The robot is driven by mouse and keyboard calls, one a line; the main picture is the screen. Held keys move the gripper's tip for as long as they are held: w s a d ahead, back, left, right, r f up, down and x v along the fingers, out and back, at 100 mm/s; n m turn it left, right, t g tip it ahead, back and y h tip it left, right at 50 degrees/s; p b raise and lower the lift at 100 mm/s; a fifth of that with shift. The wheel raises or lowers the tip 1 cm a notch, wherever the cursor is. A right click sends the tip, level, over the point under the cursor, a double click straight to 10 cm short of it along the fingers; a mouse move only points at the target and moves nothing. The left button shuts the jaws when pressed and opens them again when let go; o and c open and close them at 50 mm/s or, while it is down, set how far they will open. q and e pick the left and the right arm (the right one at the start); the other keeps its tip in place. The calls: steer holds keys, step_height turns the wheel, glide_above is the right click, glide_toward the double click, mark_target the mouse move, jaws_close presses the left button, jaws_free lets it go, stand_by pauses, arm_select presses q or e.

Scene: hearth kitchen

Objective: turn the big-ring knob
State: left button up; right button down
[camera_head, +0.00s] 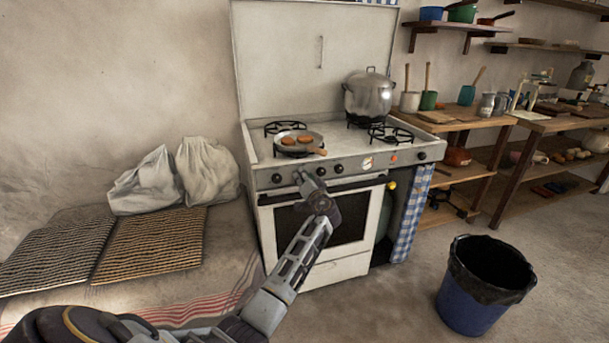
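The white gas stove (326,268) stands against the wall with its lid up. Its grey front panel carries several dark knobs: one at the far left (277,178), two near the middle (321,171) (339,168), and one at the far right (422,156). No marking shows which one is the big-ring knob. My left gripper (299,177) is at the panel's left part, between the far-left knob and the middle ones. Its fingers are small and dark here, and they hide what is behind them. I cannot tell whether they touch a knob. My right gripper is out of view.
A pan (288,148) with brown food sits on the front-left burner, its handle near the panel edge. A steel pot (368,97) stands at the back right. A blue bin (468,311) stands on the floor at right; sacks (207,172) lie left of the stove.

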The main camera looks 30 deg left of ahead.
arm_select(q)
steer(key=shift+r+m+p, duration=0.1)
steer(key=shift+m+p, duration=0.5)
steer(key=shift+m, duration=0.3)
steer(key=shift+d+m+p, duration=0.1)
steer(key=shift+m+p, duration=1.35)
steer(key=shift+m, duration=0.35)
steer(key=shift+m+p, duration=0.45)
steer(key=shift+m, duration=0.35)
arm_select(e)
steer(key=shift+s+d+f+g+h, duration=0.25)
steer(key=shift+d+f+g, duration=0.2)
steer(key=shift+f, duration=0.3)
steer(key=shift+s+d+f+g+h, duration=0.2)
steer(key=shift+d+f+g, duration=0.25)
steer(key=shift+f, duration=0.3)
arm_select(q)
steer(key=o, duration=1)
steer(key=shift+w, duration=0.1)
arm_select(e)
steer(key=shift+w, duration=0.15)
arm_select(q)
steer(key=shift+v, duration=6)
